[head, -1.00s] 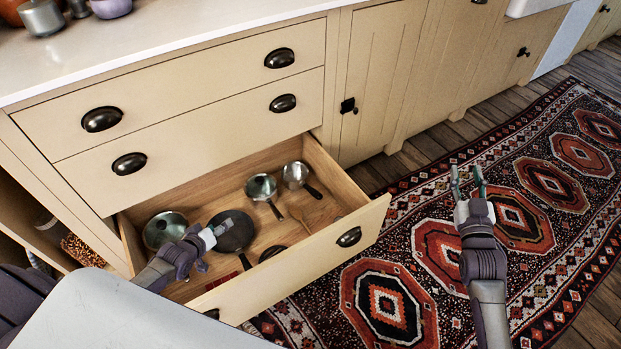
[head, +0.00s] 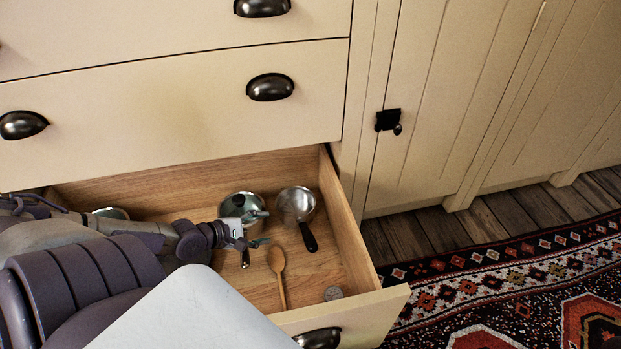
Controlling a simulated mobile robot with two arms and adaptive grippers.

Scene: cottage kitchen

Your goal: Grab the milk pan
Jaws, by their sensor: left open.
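Two small metal pans lie in the open bottom drawer (head: 362,240). The right one (head: 296,203) is a shiny steel pan with a black handle pointing toward the drawer front; it looks like the milk pan. The other pan (head: 232,200), greenish inside, lies just left of it, partly hidden by my left gripper. My left gripper (head: 262,228) is open and empty, its fingers pointing right, over the greenish pan's near right side and short of the right pan's handle. I cannot tell its exact height above the pans. My right gripper is out of the view.
A wooden spoon (head: 278,268) and a small round grey item (head: 333,293) lie in the drawer's front part. Another pot (head: 110,213) shows partly behind my left arm. The drawer's right wall stands close to the right pan. A patterned rug (head: 480,290) covers the floor.

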